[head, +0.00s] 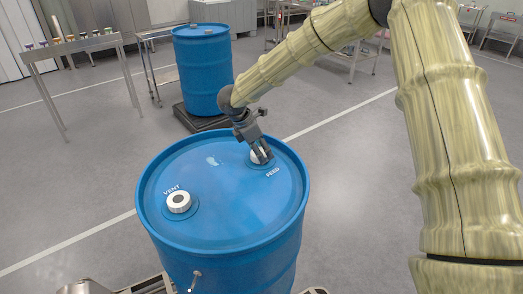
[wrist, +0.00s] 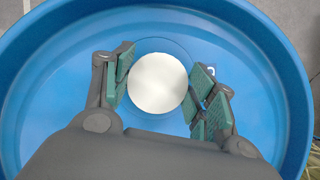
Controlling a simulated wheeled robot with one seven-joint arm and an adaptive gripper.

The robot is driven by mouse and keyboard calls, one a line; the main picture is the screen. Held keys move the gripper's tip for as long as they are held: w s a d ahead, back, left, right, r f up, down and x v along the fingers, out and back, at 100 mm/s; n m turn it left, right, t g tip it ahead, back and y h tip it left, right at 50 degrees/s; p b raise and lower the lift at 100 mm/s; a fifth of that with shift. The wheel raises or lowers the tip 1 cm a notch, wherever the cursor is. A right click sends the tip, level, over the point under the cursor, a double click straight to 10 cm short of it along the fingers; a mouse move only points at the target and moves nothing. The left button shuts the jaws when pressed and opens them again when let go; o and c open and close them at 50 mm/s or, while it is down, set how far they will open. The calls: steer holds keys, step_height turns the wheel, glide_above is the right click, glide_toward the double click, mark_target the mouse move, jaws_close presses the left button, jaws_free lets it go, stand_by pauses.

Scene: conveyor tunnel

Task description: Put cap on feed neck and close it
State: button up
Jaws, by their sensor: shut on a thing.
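A blue drum (head: 235,215) stands in front of me, its lid marked VENT and FEED. My gripper (head: 263,153) points down over the feed neck and is shut on a round white cap (head: 256,156). In the wrist view the cap (wrist: 158,83) fills the space between the green finger pads of my gripper (wrist: 162,88). The cap is at the feed neck, which is hidden beneath it; I cannot tell how far it is seated.
The drum's raised rim (head: 141,200) surrounds the lid. A second blue drum (head: 203,70) stands behind on a dark pallet (head: 190,118). A metal table (head: 72,46) with small items is at the back left. The grey floor around the drum is mostly clear.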

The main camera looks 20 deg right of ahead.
steer(key=m, duration=0.1)
steer(key=m+g, duration=0.1)
steer(key=m, duration=0.1)
steer(key=shift+w+a+r, duration=0.15)
steer(key=shift+w+r, duration=0.05)
steer(key=shift+m+g, duration=0.5)
steer(key=shift+m, duration=0.7)
steer(key=m+g+y, duration=0.1)
steer(key=m, duration=0.2)
steer(key=shift+p, duration=0.4)
steer(key=o, duration=1.3)
steer(key=shift+w+f, duration=0.1)
steer(key=shift+s, duration=0.2)
steer(key=shift+f, duration=0.15)
steer(key=c, duration=0.3)
